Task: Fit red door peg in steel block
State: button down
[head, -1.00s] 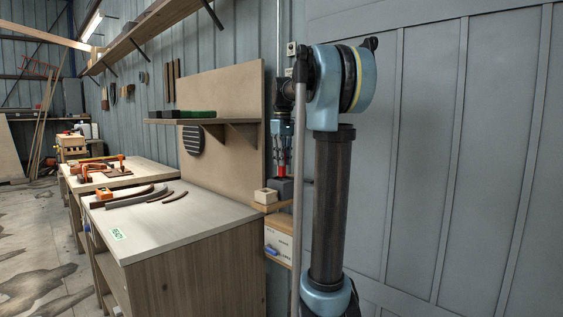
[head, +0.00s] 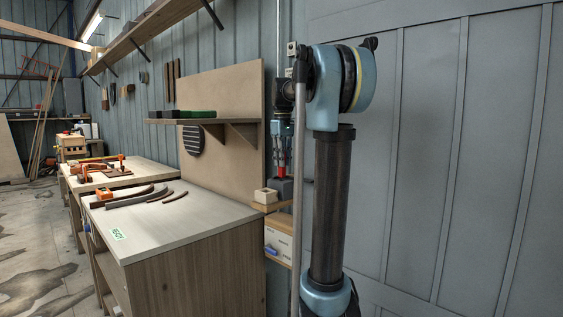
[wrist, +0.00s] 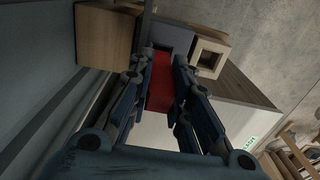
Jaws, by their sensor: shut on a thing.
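The red door peg (head: 281,171) is held upright between the fingers of my gripper (head: 281,161), which is shut on it. In the wrist view, the red peg (wrist: 160,88) shows between the two dark fingers of my gripper (wrist: 163,65). The grey steel block (head: 286,188) stands on a small wooden shelf, directly below the peg. In the wrist view, part of the steel block (wrist: 176,36) shows beyond the peg. The peg's lower end is at the block's top; I cannot tell whether it is inside an opening.
A pale block with a square hole (head: 265,196) stands just left of the steel block. A workbench (head: 170,222) with curved dark strips (head: 140,195) is further left. A grey panelled wall (head: 430,150) is close on the right.

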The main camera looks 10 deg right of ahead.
aim_at(282, 169)
jog(key=shift+f, duration=2.3)
jog(key=shift+r, duration=0.15)
jog(key=shift+r, duration=2)
jog(key=shift+f, duration=2.15)
dwell(0.7)
jog(key=c, duration=1.4)
grip_release()
